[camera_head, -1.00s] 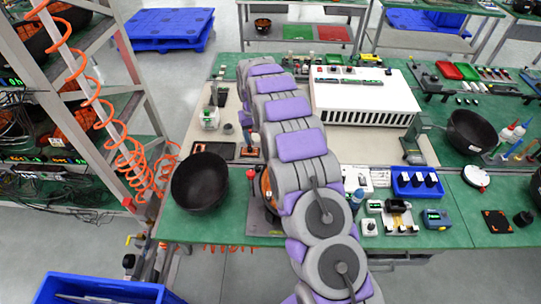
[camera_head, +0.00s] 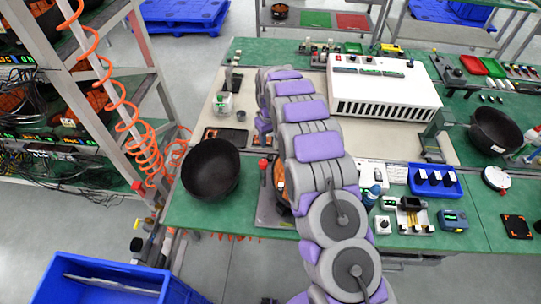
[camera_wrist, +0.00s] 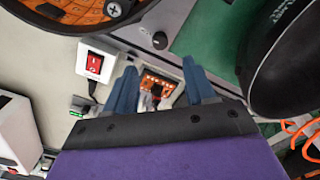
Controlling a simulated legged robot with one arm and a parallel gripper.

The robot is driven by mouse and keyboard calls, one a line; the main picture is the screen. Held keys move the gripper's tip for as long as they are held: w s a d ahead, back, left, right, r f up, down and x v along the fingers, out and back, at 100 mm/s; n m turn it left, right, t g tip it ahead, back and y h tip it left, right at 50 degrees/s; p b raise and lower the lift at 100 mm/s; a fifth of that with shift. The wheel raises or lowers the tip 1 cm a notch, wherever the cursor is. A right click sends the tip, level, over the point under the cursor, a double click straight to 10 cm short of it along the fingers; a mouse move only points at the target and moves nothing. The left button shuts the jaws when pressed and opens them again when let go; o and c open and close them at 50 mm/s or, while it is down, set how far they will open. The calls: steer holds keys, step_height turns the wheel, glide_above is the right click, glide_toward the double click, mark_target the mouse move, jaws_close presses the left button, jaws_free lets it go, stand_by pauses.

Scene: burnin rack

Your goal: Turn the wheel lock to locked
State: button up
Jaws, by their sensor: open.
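My gripper (camera_wrist: 159,66) is open and empty in the wrist view, with its two blue fingers apart. An orange-brown block with small terminals (camera_wrist: 157,88) shows between the fingers; I cannot tell contact. A red rocker switch (camera_wrist: 95,63) on a white housing is left of the fingers, and a small black knob (camera_wrist: 160,40) is above them. A round black-rimmed part with an orange inside (camera_wrist: 85,12) is at the top left. I cannot identify the wheel lock or its state with certainty. In the head view my arm hides the gripper.
A black bowl (camera_head: 211,170) stands on the green bench left of my arm; a red-topped lever (camera_head: 263,164) is near it. A white vented box (camera_head: 385,88) is behind. The rack with orange coiled hose (camera_head: 128,110) is left, a blue bin (camera_head: 105,283) at lower left.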

mark_target(270, 157)
step_height(270, 157, down, 10)
steer(key=shift+b, duration=0.55)
